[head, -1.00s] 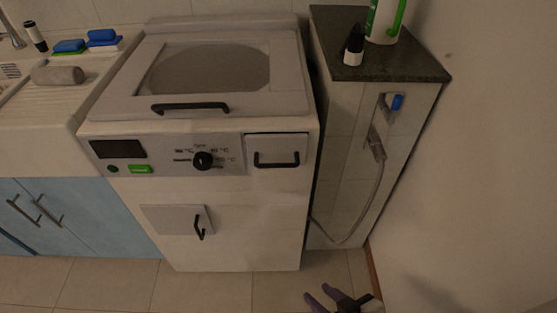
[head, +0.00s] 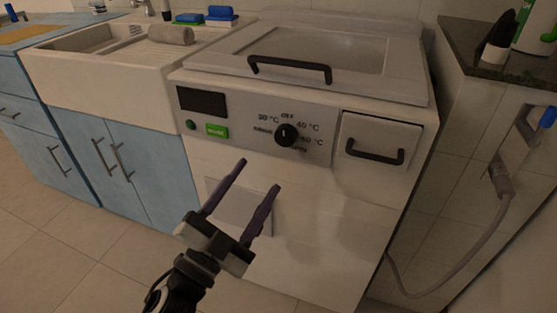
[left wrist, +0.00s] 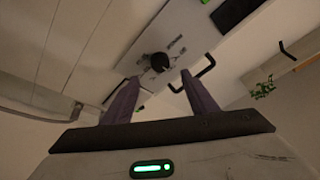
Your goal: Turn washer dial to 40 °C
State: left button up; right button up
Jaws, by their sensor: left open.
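The washer (head: 300,200) is a white top-loader with a grey control panel. The dial also shows in the left wrist view (left wrist: 160,62), above and between my fingers. My left gripper (head: 259,175) is open and empty, its two purple fingers pointing up toward the panel, below and left of the dial in the head view and apart from it. It also shows in the left wrist view (left wrist: 155,98). My right gripper is not in view.
A drawer with a black handle (head: 375,152) is right of the dial. A green button (head: 217,131) and dark display (head: 202,102) are left. The lid handle (head: 290,68) juts out above. A sink (head: 80,55) stands left; a dark-topped cabinet (head: 490,60) with a hose stands right.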

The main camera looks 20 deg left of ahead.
aim_at(283, 140)
pick_arm(q)
jog(key=p+x, duration=0.2)
jog(key=x, duration=0.6)
jog(key=shift+w+d+r, duration=0.1)
jog(key=shift+w+r, duration=0.15)
jog(key=shift+w+d+r, duration=0.1)
jog(key=shift+w, duration=0.5)
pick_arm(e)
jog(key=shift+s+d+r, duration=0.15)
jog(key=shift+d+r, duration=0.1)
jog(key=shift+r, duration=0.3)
